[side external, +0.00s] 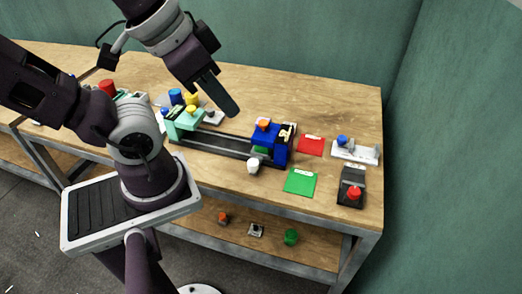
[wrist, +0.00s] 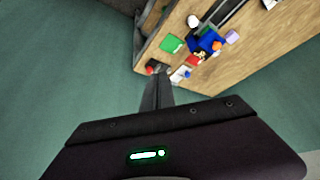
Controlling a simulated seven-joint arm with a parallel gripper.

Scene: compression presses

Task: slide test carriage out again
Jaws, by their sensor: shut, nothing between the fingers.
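A long black rail (side external: 222,145) lies on the wooden table, running from a teal block (side external: 183,122) on its left to a blue press (side external: 274,144) with an orange top on its right. Something green shows low inside the blue press; I cannot tell if it is part of the test carriage. A white knob (side external: 253,166) stands at the press's front left. The blue press also shows in the wrist view (wrist: 207,42). My gripper (side external: 232,112) is shut and empty, pointing down above and behind the rail, apart from it. Its fingers show in the wrist view (wrist: 157,88).
A red pad (side external: 310,145) and a green pad (side external: 300,183) lie right of the press. A white base with a blue knob (side external: 343,141) and a black box with a red button (side external: 353,190) stand near the table's right edge. Yellow and blue pieces crowd behind the teal block.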

